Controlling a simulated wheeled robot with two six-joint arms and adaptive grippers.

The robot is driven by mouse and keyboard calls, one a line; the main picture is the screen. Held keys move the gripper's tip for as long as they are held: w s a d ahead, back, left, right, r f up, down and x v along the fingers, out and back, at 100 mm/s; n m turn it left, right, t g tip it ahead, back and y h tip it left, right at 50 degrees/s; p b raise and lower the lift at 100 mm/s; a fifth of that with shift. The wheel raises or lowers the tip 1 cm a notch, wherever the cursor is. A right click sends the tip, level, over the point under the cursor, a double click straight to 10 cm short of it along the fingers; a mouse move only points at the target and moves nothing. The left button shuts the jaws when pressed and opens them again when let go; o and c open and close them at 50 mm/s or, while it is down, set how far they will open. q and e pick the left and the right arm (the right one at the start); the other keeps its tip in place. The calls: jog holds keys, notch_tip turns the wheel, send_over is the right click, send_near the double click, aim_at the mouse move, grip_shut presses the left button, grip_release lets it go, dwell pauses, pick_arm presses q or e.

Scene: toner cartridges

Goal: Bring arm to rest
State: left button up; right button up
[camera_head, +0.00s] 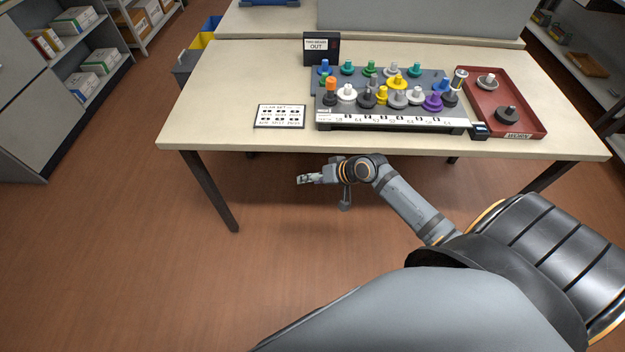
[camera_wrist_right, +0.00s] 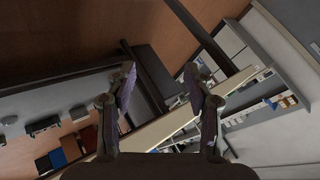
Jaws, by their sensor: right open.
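My right arm comes in from the right in the head view, and its gripper (camera_head: 306,179) is in front of the table, past its front edge and pointing left. In the wrist view the two fingers of my right gripper (camera_wrist_right: 160,88) stand wide apart with nothing between them. The gripper holds nothing and touches nothing that I can see. My left gripper does not show in either view.
The table (camera_head: 220,105) carries a dark rack (camera_head: 390,124) of several coloured knobbed pieces, a red tray (camera_head: 535,122) with two pieces, a printed card (camera_head: 279,116) and a black sign (camera_head: 321,47). Shelves (camera_head: 80,50) stand at the left. Open floor (camera_head: 120,250) lies left of the arm.

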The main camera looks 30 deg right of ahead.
dwell(0.3)
jog(key=s+d+f+m+g+h+p, duration=0.15)
jog(key=s+d+f, duration=0.35)
jog(key=f, duration=0.6)
jog(key=s+d+f+n+g+h+p, duration=0.1)
jog(key=s+d+f+h, duration=0.25)
jog(key=s+f, duration=0.45)
jog(key=s+a+f+n+g, duration=0.1)
jog(key=s+f, duration=0.4)
jog(key=s, duration=0.3)
jog(key=s+a+f+n+g, duration=0.1)
jog(key=s+a+f, duration=0.1)
jog(key=s+f, duration=0.3)
jog(key=s+a+f+n+g+h+p, duration=0.1)
jog(key=s+f, duration=0.5)
jog(key=s, duration=0.6)
jog(key=shift+s+a+n+g, duration=0.35)
jog(key=shift+s+a+g, duration=0.1)
jog(key=shift+a, duration=0.1)
